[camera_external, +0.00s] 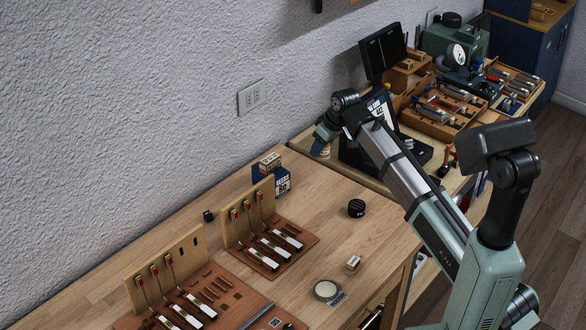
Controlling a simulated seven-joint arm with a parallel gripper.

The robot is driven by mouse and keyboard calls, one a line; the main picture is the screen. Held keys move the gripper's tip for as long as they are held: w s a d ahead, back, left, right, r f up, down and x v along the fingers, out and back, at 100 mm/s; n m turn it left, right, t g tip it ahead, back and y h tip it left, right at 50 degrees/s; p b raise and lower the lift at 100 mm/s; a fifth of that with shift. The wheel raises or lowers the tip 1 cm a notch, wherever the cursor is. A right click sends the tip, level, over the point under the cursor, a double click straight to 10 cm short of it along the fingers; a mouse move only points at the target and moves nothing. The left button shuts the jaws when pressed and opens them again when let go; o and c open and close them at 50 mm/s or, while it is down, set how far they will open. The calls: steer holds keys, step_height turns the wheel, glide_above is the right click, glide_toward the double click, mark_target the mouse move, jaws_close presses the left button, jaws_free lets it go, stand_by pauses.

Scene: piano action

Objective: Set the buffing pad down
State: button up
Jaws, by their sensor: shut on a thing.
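My gripper (322,138) is at the end of the arm, over the back edge of the wooden bench near the wall. It points down and is shut on a small pale tan piece, which I take to be the buffing pad (319,149). The pad is held above the bench, apart from the surface as far as I can tell. The fingertips are small in this view, and the exact grip is partly hidden.
Two brown boards with upright panels and white-topped pieces (270,252) stand on the bench (345,215). A blue box (282,181), black puck (356,208), round dish (326,290) and small wooden block (353,264) are nearby. A monitor (383,51) stands behind. Bench around the puck is clear.

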steer(key=shift+a+f, duration=0.15)
steer(key=shift+f, duration=6.95)
steer(key=shift+f, duration=0.2)
steer(key=o, duration=1)
steer(key=shift+r, duration=0.1)
steer(key=v, duration=1.2)
steer(key=shift+r, duration=0.1)
